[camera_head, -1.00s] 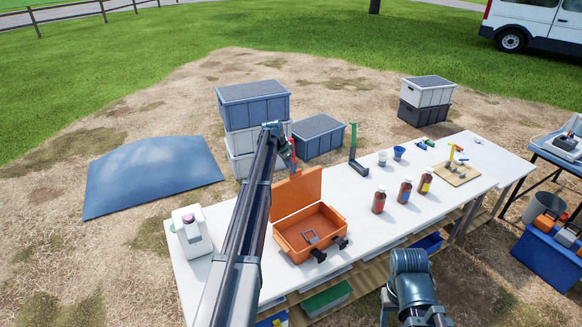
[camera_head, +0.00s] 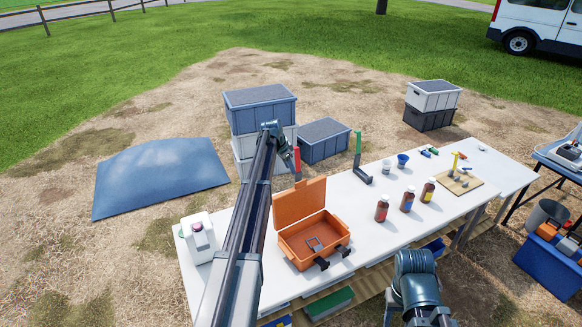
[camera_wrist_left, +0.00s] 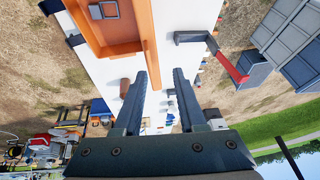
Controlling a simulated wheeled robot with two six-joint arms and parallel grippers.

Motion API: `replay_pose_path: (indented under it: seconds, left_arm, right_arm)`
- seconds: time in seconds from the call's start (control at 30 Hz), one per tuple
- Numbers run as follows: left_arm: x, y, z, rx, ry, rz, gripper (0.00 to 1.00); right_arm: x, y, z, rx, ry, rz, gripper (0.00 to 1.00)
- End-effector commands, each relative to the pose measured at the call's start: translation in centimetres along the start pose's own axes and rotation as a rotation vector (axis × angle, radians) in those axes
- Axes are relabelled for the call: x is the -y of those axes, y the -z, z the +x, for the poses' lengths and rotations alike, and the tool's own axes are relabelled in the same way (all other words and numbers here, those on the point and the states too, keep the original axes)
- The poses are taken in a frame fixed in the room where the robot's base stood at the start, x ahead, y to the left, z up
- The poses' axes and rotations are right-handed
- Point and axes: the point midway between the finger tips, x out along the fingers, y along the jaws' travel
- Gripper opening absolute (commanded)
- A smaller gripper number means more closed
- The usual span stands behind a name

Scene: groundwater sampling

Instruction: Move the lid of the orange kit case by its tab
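The orange kit case (camera_head: 335,244) stands on the white table with its lid (camera_head: 298,204) raised upright at the back edge. A grey square frame lies inside the case. My left gripper (camera_head: 289,160) is above and behind the lid, apart from it. In the left wrist view the fingers (camera_wrist_left: 160,76) are open with nothing between them. The case (camera_wrist_left: 92,35) shows at the upper left, with the lid (camera_wrist_left: 146,40) seen almost edge-on. My right gripper is outside the head view; only its arm shows.
A red-handled bracket (camera_wrist_left: 227,62) stands beside the case, close to my left gripper. A green-handled one (camera_head: 359,155) stands to its right. Brown bottles (camera_head: 407,200) and a peg board (camera_head: 455,184) are farther right. Stacked crates (camera_head: 260,110) are behind.

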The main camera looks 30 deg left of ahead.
Motion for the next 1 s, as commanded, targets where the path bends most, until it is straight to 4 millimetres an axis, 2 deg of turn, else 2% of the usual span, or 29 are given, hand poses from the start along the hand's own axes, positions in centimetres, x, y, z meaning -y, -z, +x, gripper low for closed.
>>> replay_pose_path:
  seconds: [0.03, 0.8, 1.0]
  left_arm:
    - [0.1, 0.1, -0.7, 0.0, 0.0, 0.0, 0.4]
    - [0.8, 0.0, -5.7, 0.0, 0.0, 0.0, 0.4]
    - [0.8, -0.1, -6.0, 0.0, 0.0, 0.0, 0.4]
  right_arm:
    - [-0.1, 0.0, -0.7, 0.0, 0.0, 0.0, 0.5]
    - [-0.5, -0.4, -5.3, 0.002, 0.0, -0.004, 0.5]
    - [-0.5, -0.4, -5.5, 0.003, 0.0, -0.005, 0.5]
